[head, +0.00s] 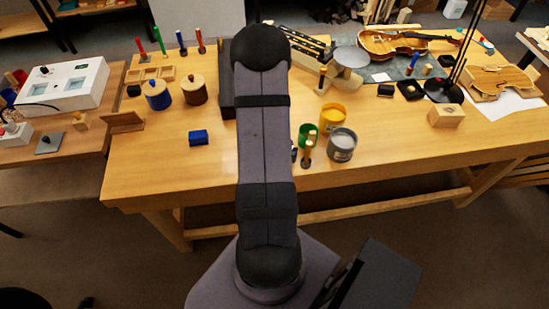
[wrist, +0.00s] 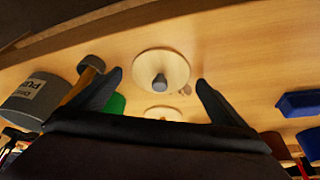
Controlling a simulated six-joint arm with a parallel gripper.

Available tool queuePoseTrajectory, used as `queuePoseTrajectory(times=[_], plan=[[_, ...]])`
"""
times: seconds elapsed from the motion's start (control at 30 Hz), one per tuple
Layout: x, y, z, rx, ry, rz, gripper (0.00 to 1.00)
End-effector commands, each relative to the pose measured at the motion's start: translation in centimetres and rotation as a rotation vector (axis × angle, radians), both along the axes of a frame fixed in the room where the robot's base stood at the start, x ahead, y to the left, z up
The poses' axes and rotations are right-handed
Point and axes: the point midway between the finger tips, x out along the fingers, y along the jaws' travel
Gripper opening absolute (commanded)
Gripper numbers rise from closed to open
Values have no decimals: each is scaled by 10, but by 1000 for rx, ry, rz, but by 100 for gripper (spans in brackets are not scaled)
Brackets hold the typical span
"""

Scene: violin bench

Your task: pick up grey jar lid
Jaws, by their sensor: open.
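The grey jar lid (wrist: 161,70) is a round pale wooden disc with a grey knob. It lies on the wooden bench in the middle of the wrist view, knob toward the camera. My gripper (wrist: 158,82) is open, with one dark finger on each side of the lid in the picture. I see no finger touching it, and the gap in height is hard to judge. A second pale round top (wrist: 162,112) shows just below it, partly hidden by my gripper. In the head view my arm hides the lid and the gripper.
A grey can (wrist: 35,98), a handled tool (wrist: 85,78) and a green pot (wrist: 116,103) crowd the left of the wrist view. A blue block (wrist: 300,103) lies to the right. In the head view, a blue jar (head: 158,98) and a brown jar (head: 193,92) stand left of my arm.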

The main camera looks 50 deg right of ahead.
Motion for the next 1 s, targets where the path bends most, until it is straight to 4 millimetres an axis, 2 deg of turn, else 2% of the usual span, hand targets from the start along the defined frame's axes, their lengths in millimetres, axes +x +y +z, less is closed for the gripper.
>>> queuePoseTrajectory(times=[0.2, 0.37, 0.4, 0.77, 1.0], plan=[[0, 0, 0, -1, 0, 0, 93], [0, 0, 0, -1, 0, 0, 55], [0, 0, 0, -1, 0, 0, 51], [0, -1, 6, -2, -1, -2, 51], [1, -1, 39, -2, -3, -2, 51]])
